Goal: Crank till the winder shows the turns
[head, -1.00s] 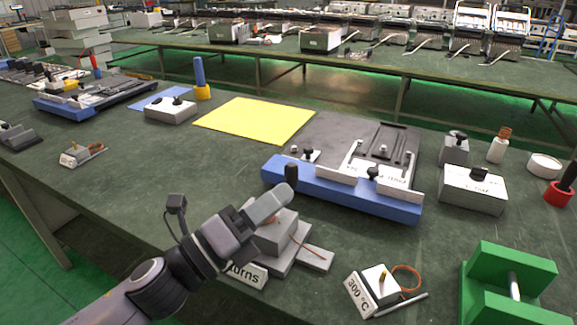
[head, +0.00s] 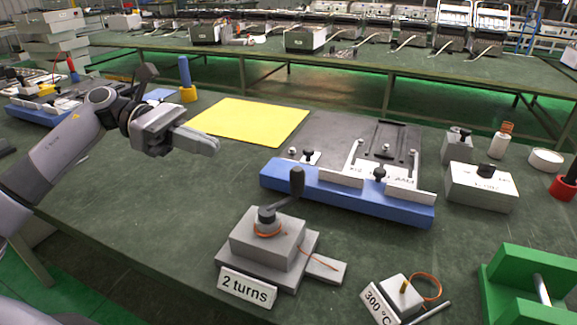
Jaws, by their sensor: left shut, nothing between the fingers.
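The winder (head: 268,245) is a grey stepped block at the front middle of the bench. A dark crank with an upright knob (head: 297,181) sits on its top, pointing back and to the right. Copper-coloured wire is wound at the crank's base, and a loose end trails right over a small grey plate. A white label on the winder's front reads "2 turns" (head: 246,287). My left gripper (head: 215,146) is shut and empty, in the air up and left of the winder, apart from the crank. My right gripper is not in view.
A blue-edged fixture (head: 345,194) stands behind and right of the winder. A block labelled "300 °C" (head: 378,305) with a wire loop is at the front right, beside a green bracket (head: 522,284). A yellow sheet (head: 250,120) lies behind. The bench left of the winder is clear.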

